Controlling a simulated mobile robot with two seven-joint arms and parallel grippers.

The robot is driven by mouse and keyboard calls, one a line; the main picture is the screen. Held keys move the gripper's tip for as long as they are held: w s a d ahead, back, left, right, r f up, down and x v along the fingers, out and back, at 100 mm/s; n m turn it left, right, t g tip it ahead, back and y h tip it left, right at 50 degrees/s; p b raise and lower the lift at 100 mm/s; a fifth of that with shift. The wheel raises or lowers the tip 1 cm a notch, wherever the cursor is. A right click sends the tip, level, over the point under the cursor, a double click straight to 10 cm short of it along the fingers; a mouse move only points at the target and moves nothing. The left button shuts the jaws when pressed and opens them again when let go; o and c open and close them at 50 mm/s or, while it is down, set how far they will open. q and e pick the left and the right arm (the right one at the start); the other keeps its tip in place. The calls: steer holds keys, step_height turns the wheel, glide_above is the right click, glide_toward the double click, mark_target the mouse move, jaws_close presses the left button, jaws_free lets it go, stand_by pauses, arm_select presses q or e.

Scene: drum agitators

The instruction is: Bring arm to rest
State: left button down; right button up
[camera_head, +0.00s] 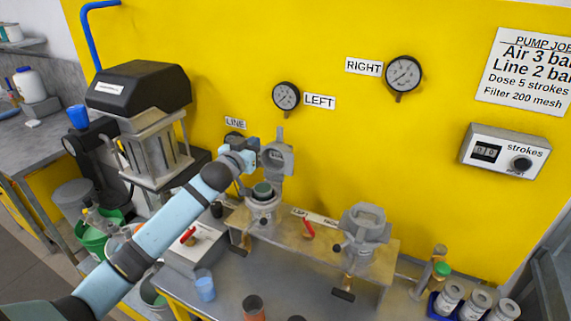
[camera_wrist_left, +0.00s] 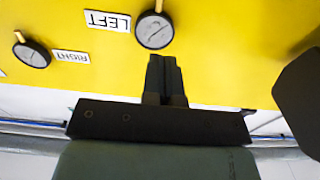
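My left arm (camera_head: 170,225) reaches from the lower left up to the yellow panel. My left gripper (camera_head: 280,131) points at the panel just below the LEFT gauge (camera_head: 286,96). In the left wrist view its two dark fingers (camera_wrist_left: 165,62) are together with nothing visible between them. The gripper stands above the left pump (camera_head: 262,203), which has a dark green top; I cannot tell the exact gap. My right arm and gripper are not in view.
A black-topped machine (camera_head: 140,85) stands left of the arm. The right pump (camera_head: 365,228) stands on the bench shelf, with red-handled valves (camera_head: 308,229) nearby. A blue cup (camera_head: 204,288) and several white jars (camera_head: 475,303) stand at the front. The counter box (camera_head: 513,152) juts from the panel.

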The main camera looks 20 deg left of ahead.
arm_select(q)
steer(key=shift+m+g+h, duration=0.4)
steer(key=shift+g+h, duration=0.1)
steer(key=shift+g, duration=0.4)
steer(key=s+d+f, duration=0.1)
steer(key=s+f, duration=0.1)
steer(key=f, duration=0.1)
steer(key=s+d+f, duration=0.2)
steer(key=f, duration=0.2)
steer(key=s+d+f, duration=0.1)
steer(key=s+f, duration=0.1)
steer(key=f, duration=0.2)
steer(key=shift+s+d+f, duration=0.2)
steer(key=shift+d, duration=0.05)
steer(key=s+d+f+g, duration=0.1)
steer(key=s+d+f, duration=0.2)
steer(key=s+f, duration=0.4)
steer(key=s+d+f+g, duration=0.2)
steer(key=s+d+f, duration=0.2)
steer(key=s, duration=1.1)
steer(key=s+d+f+g, duration=0.2)
steer(key=s+d+f, duration=0.1)
steer(key=s+f, duration=0.8)
steer(key=shift+s+d+m+h, duration=0.3)
steer(key=shift+d+m, duration=0.1)
